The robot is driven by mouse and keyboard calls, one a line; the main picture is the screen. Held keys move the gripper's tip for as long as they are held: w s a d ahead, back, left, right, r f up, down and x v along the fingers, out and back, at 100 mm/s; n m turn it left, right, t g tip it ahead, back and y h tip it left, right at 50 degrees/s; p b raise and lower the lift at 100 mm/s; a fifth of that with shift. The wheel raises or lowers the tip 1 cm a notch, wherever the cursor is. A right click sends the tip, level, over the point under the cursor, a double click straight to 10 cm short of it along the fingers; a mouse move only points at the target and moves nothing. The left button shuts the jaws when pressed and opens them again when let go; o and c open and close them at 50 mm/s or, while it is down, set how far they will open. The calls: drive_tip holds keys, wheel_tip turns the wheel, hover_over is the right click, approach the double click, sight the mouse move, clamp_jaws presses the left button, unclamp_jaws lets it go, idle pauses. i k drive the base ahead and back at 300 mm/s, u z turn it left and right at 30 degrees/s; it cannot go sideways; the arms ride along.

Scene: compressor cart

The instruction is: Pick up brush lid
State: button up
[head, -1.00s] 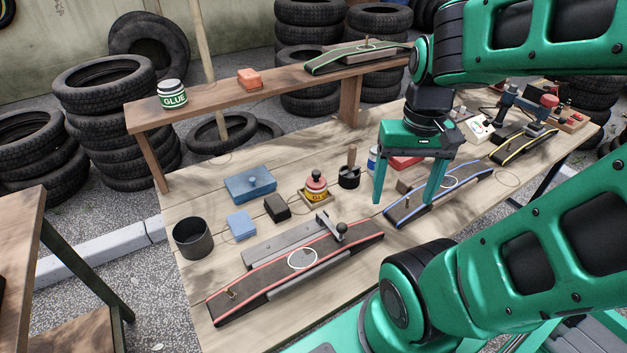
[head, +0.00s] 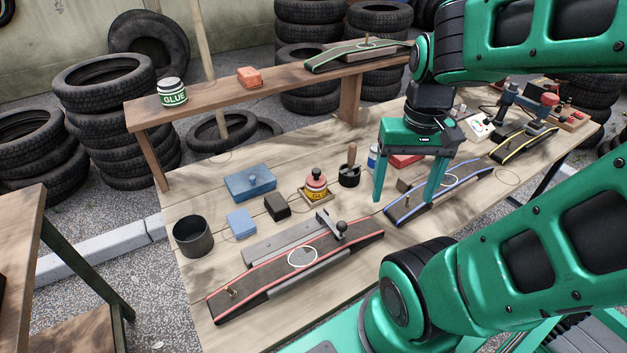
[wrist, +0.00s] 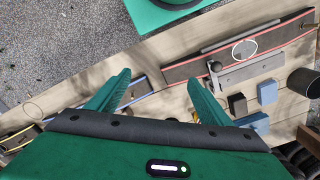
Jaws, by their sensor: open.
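A small tin with a yellow label (head: 318,193) stands on the workbench; its red top with a dark knob (head: 316,177) looks like the brush lid, and it sits on the tin. A dark round holder (head: 349,179) with an upright wooden handle (head: 352,154) stands just right of it. My gripper (head: 404,200) is open and empty, fingers down, to the right of both and over the blue-edged strip (head: 468,183). In the wrist view my gripper (wrist: 158,77) has its fingers apart with nothing between them; the brush lid is not clearly visible there.
A red-edged strip (head: 262,275) with a clamp lies in front of the tin. A blue box (head: 250,184), blue block (head: 241,224), dark block (head: 277,207) and empty dark cup (head: 193,238) stand left. A raised shelf (head: 215,97) holds a glue jar (head: 172,93).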

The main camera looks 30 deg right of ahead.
sight(315, 179)
drive_tip(key=k, duration=0.5)
drive_tip(key=u, duration=1.45)
drive_tip(key=k, duration=0.95)
drive_tip(key=z, duration=0.95)
drive_tip(key=i, duration=1)
drive_tip(key=u, duration=0.05)
